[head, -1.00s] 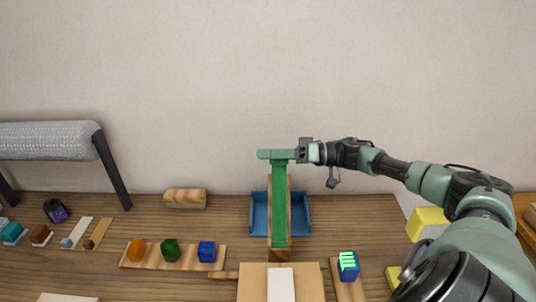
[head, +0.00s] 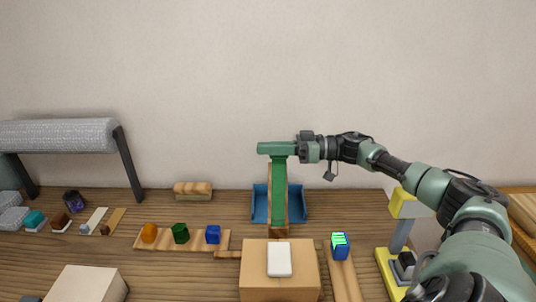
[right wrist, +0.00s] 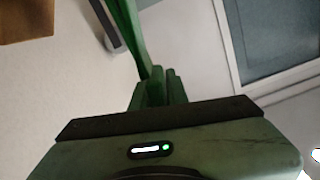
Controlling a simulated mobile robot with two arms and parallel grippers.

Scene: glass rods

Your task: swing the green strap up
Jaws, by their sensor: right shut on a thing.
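The green strap (head: 279,192) stands up in the head view, its lower end at a wooden block (head: 273,231) and its upper end at my right gripper (head: 278,149). My right gripper is shut on the strap near its top, with its arm reaching in from the right. In the right wrist view the strap (right wrist: 128,32) runs up and left from between the green fingers (right wrist: 157,88). The fingers hide the strap's very end. My left gripper does not show in either view.
A blue tray (head: 261,205) sits behind the strap's base. In front are a cardboard box (head: 254,276) with a white block (head: 279,259) on it. A yellow-and-grey stand (head: 398,235) is on the right. A board with coloured pieces (head: 192,243) lies left. The wall above is clear.

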